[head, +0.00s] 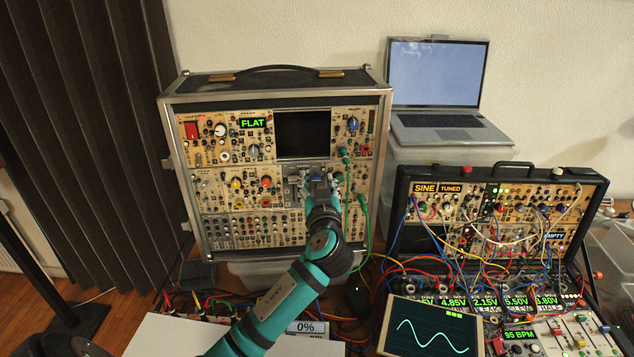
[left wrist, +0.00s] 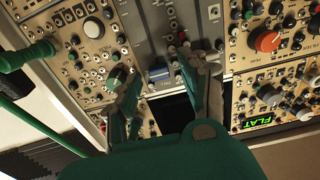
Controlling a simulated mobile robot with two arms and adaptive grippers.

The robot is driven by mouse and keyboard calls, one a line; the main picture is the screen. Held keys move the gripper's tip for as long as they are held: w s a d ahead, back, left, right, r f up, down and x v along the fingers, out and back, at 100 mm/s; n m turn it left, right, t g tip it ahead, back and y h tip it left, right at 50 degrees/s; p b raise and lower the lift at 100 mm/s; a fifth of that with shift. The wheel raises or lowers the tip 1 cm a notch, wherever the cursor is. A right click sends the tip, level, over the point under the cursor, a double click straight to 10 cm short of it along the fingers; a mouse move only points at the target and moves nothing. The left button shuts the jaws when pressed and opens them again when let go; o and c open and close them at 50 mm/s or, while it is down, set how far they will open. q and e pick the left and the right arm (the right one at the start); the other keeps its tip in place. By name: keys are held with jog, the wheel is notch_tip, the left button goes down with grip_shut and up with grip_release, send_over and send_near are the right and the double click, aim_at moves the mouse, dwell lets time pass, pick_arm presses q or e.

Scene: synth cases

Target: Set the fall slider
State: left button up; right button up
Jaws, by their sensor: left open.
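The synth case (head: 172,150) with the FLAT display stands upright at the left. I cannot read a fall label. My left gripper (head: 319,181) is in front of this module, fingers open. A small display (head: 306,327) at the bottom reads 0%. My right gripper is not in view.
Green cables (head: 362,205) hang from plugs just right of the gripper. A second synth case (head: 400,205) full of patch cables stands at the right, with a waveform screen (head: 432,327) before it. A laptop (head: 440,90) sits behind.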

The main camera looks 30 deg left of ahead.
pick_arm(q)
jog(key=v, duration=1.1)
jog(key=shift+s+d, duration=0.15)
jog(key=shift+s, duration=0.2)
